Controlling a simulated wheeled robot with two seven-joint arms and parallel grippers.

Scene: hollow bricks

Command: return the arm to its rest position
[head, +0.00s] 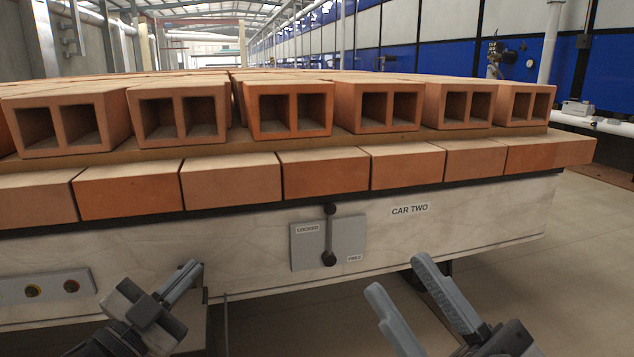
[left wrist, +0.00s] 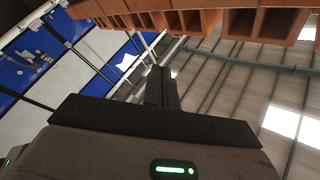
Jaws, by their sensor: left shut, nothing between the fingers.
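My left gripper (head: 184,279) is low in the head view, in front of the kiln car's pale side (head: 480,225), left of the lever plate. Its fingers are together and empty; they also show closed in the left wrist view (left wrist: 161,85). My right gripper (head: 398,274) is open and empty, its two grey fingers apart, below and right of the plate. The lever (head: 330,235) on the grey plate (head: 302,248) stands upright, a dark knob at each end. The plate reads LOCKED at upper left and FREE at lower right. Neither gripper touches the lever.
The car, labelled CAR TWO (head: 410,210), carries a row of solid-faced bricks (head: 230,180) with hollow bricks (head: 290,110) above. A button panel (head: 45,288) is at lower left. Open floor (head: 580,260) lies to the right, with blue wall panels (head: 595,75) behind.

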